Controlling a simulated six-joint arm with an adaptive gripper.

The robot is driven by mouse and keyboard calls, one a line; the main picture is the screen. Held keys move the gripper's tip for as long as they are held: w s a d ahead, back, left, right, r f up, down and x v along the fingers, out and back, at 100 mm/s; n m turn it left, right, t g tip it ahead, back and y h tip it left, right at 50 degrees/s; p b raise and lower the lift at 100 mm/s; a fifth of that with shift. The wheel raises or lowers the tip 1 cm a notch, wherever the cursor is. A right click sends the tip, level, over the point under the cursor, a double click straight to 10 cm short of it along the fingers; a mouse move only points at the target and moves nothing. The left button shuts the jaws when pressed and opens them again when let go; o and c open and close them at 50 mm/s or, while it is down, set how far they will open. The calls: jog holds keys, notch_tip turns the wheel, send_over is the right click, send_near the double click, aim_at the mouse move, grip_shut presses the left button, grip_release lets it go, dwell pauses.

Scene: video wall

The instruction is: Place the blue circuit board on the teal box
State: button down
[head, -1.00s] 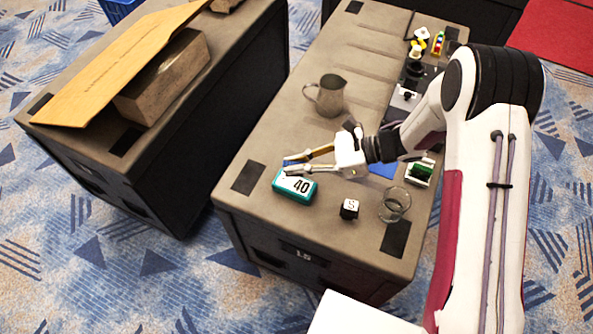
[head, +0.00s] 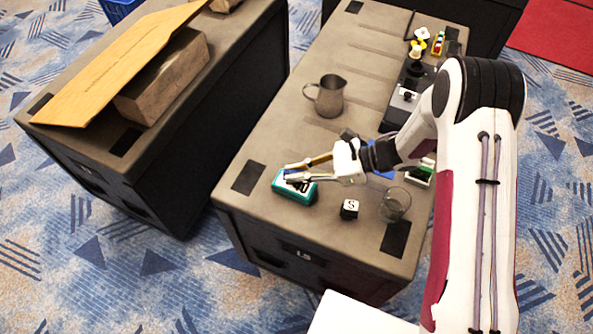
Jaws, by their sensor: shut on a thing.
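The teal box (head: 306,198) lies near the front left of the grey case top, its white "40" label partly covered. My gripper (head: 289,172) is over the box, its two fingers pointing left. It is shut on a small, dark blue thing (head: 292,174) at the fingertips, which I take to be the blue circuit board. Most of it is hidden by the fingers, and I cannot tell whether it touches the box.
A black "S" cube (head: 349,209) and a clear glass (head: 395,204) stand right of the box. A metal pitcher (head: 330,97) stands behind. A blue thing (head: 383,154) shows behind my wrist. Small parts line the right edge. Another case (head: 75,142) holds cardboard.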

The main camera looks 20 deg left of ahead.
jog(key=shift+f, duration=0.1)
jog(key=c, duration=2.1)
grip_release()
jog(key=shift+r, duration=0.2)
jog(key=v, duration=1.2)
jog(key=shift+w+f, duration=0.1)
